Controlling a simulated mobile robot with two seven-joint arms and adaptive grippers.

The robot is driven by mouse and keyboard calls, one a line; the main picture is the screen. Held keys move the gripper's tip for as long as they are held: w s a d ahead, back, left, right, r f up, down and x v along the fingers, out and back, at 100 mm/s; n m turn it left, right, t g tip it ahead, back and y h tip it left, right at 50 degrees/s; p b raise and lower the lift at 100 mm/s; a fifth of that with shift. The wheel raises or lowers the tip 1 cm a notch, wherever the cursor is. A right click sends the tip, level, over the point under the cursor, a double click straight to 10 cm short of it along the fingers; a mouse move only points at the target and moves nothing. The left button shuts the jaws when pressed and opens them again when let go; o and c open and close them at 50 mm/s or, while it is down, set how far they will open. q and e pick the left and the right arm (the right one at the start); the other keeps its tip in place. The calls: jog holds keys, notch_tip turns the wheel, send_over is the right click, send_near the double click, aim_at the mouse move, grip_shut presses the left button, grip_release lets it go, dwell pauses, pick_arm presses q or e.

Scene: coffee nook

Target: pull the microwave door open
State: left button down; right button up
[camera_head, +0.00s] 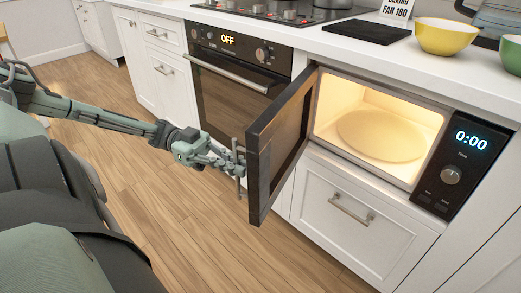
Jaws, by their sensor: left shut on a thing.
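The microwave (428,110) is built into the white cabinets at the right. Its dark-framed door (262,165) stands wide open, swung out toward me and to the left. The lit cavity shows a round turntable plate (380,135) with nothing on it. The vertical metal door handle (237,172) is on the door's outer face near its free edge. My left gripper (234,163) comes in from the left and is shut on the handle. My right gripper is not in view.
The oven (235,95) with an "OFF" display is left of the microwave. A drawer (350,215) with a metal handle is below it. The counter above holds a black board (366,32), a yellow bowl (446,37) and a green bowl (511,55). The wooden floor (120,150) is clear.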

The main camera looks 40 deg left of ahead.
pick_arm(q)
jog(key=shift+w+v, duration=0.1)
jog(key=shift+v, duration=1.1)
jog(key=shift+w+v, duration=0.15)
jog(key=shift+v, duration=1.05)
jog(key=c, duration=1.6)
grip_release()
jog(key=shift+v, duration=6.1)
jog(key=shift+r, duration=0.1)
